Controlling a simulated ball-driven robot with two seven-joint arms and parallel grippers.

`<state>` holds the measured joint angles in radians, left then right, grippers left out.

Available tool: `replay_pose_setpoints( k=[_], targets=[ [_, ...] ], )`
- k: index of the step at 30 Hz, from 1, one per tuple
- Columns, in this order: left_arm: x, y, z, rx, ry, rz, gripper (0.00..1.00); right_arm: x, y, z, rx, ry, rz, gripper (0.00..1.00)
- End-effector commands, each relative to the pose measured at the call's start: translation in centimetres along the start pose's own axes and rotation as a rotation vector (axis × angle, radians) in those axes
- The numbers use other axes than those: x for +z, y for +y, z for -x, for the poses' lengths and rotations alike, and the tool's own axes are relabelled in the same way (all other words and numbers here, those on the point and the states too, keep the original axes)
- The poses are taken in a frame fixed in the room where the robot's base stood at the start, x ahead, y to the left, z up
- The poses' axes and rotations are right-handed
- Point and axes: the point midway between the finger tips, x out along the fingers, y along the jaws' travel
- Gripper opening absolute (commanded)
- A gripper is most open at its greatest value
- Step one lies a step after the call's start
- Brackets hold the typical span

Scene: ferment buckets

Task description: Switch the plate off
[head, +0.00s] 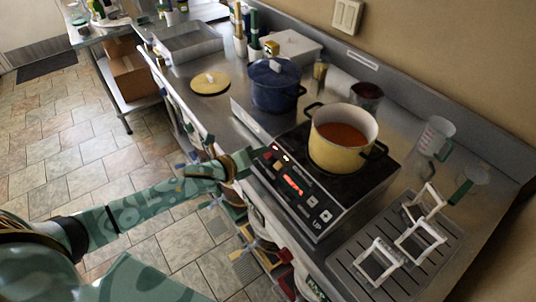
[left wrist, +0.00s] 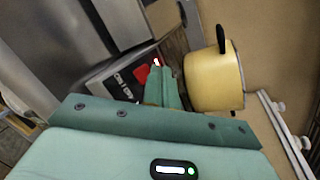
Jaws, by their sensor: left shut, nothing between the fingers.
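The hot plate (head: 372,187) is a black-topped unit on the steel counter, with a sloping control panel (head: 308,205) on its front. A red display (head: 293,185) is lit on the panel, with small lights near its far left end. A yellow pot (head: 335,152) with orange-red contents stands on the plate. My left gripper (head: 262,153) is shut and empty at the panel's far left end. In the left wrist view its fingers (left wrist: 163,85) are close to a red button (left wrist: 141,75); I cannot tell whether they touch it. My right gripper is not in view.
A blue lidded pot (head: 274,88) stands behind the plate to the left, with a yellow lid (head: 210,83) beside it. A drying rack (head: 400,250) with white frames lies at the right. A clear jug (head: 433,137) stands near the wall.

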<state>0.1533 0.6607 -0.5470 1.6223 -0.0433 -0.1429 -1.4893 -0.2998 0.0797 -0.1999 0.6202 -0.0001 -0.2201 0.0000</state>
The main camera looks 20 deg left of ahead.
Motion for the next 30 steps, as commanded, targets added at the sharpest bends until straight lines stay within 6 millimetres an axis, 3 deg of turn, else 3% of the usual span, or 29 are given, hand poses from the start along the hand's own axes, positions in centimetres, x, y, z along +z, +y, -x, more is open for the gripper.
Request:
replay_pose_setpoints(
  k=[30],
  targets=[
    [-0.44, 0.42, -0.62, 0.000, 0.000, 0.000, 0.00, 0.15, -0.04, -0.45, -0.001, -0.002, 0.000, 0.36]
  ],
)
